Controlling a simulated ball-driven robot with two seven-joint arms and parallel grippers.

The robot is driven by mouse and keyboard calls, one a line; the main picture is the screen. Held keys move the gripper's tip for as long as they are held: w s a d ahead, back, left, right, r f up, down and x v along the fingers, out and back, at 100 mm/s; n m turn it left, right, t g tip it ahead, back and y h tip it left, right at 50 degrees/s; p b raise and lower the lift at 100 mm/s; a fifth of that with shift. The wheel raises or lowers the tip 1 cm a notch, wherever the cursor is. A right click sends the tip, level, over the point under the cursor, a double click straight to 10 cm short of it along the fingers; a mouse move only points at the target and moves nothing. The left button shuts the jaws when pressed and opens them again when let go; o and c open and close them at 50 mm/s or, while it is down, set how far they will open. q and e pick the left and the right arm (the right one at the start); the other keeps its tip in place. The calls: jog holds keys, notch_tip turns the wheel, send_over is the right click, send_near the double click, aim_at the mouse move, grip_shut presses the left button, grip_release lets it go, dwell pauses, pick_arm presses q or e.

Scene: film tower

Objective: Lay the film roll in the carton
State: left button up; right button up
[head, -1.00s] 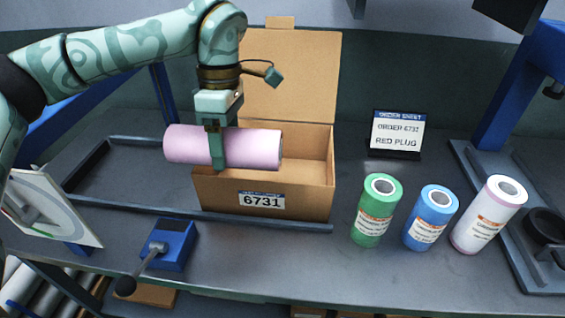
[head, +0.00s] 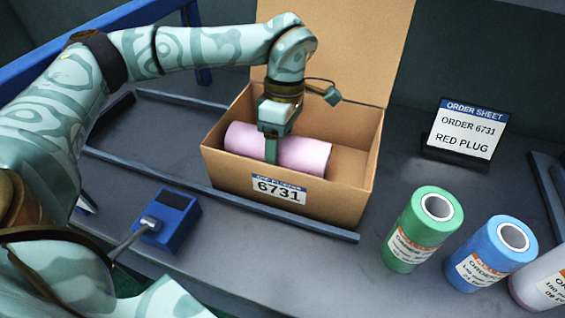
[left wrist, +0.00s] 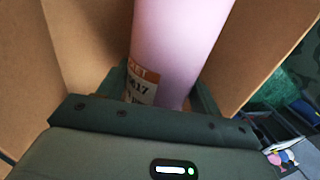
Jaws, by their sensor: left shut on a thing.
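A pink film roll (head: 303,153) lies on its side inside the open cardboard carton (head: 231,174) labelled 6731. My left gripper (head: 271,150) reaches down into the carton and is shut around the roll's middle. In the left wrist view the roll (left wrist: 180,45) runs between the two fingers, with part of an orange and white label showing, and carton walls (left wrist: 90,40) stand on both sides. The front wall hides the roll's underside, so I cannot tell whether it touches the floor. My right gripper is not in view.
An order sheet stand (head: 465,130) reads ORDER 6731, RED PLUG. A green roll (head: 420,230), a blue roll (head: 497,255) and a white roll (head: 545,285) stand at the right. A blue box with a lever (head: 172,220) is in front of the carton. The carton's lid (head: 340,45) stands up behind.

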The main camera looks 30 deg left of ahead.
aim_at(279, 160)
pick_arm(q)
jog(key=x, duration=0.2)
jog(key=w+b+x, duration=0.1)
jog(key=x, duration=0.1)
jog(key=shift+s+a+f, duration=0.1)
jog(key=shift+a+f, duration=0.05)
jog(key=shift+f, duration=0.05)
jog(key=shift+r, duration=0.15)
jog(key=o, duration=1.5)
jog(key=shift+c, duration=0.2)
jog(key=p+v, duration=0.4)
jog(key=v, duration=0.8)
jog(key=shift+s, duration=0.1)
